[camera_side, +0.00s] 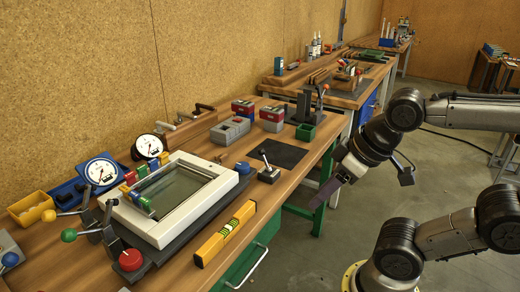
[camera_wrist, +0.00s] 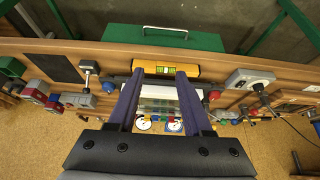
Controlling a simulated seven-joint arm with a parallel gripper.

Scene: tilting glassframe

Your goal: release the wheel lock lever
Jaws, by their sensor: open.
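I cannot tell for certain which lever is the wheel lock lever. A small upright lever on a grey base (camera_side: 268,173) stands right of the glass frame; it also shows in the wrist view (camera_wrist: 88,70). Levers with a green knob (camera_side: 68,235) and a yellow knob (camera_side: 48,215) stand at the frame's left end. The white tilting glass frame (camera_side: 165,235) lies nearly flat on its dark base. My gripper (camera_side: 320,202) is open and empty, out past the bench's front edge, apart from every lever. In the wrist view its two fingers (camera_wrist: 158,73) point towards the bench.
A yellow spirit level (camera_side: 225,233) lies along the front, between a red knob (camera_side: 130,260) and a blue knob (camera_side: 242,168). Two dial gauges (camera_side: 101,170) stand behind the frame. Red and grey boxes (camera_side: 230,130) stand farther back.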

